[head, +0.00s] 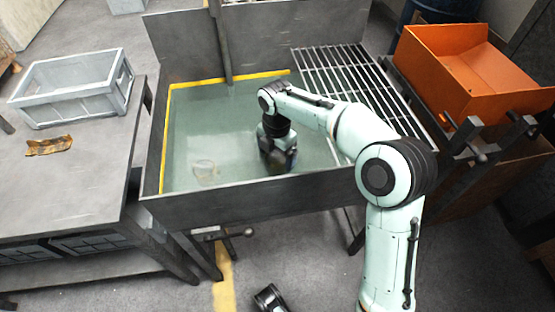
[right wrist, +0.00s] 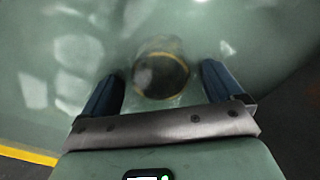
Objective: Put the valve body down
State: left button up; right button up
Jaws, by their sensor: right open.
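My right gripper (head: 280,165) points down into the green-floored, dark-walled tank (head: 335,185) in the head view. In the right wrist view its two blue fingers (right wrist: 164,75) are spread. A round, tan-rimmed piece with a dark middle, which looks like the valve body (right wrist: 160,70), lies between and just beyond the fingertips. I see no finger closed on it. In the head view the gripper and wrist hide that spot. A faint pale ring-like shape (head: 205,171) shows on the tank's surface to the left; I cannot tell what it is.
A bench (head: 75,185) on the left carries a grey crate (head: 70,88) and a small brown piece (head: 48,145). A metal grate (head: 345,75) covers the tank's right side. An orange bin (head: 465,75) stands at the right. The tank's front wall (head: 240,195) is raised.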

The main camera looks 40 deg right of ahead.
pick_arm(q)
jog(key=shift+g+h, duration=0.4)
jog(key=shift+g, duration=0.3)
jog(key=s+r, duration=0.1)
jog(key=s+d+r+p, duration=0.1)
jog(key=s, duration=0.1)
jog(key=s+d+p, duration=0.1)
jog(key=shift+s+d+r, duration=0.1)
jog(key=shift+s+r, duration=0.1)
jog(key=shift+r, duration=0.2)
pick_arm(e)
notch_tip(320, 180, up, 8)
jog(key=shift+r, duration=0.15)
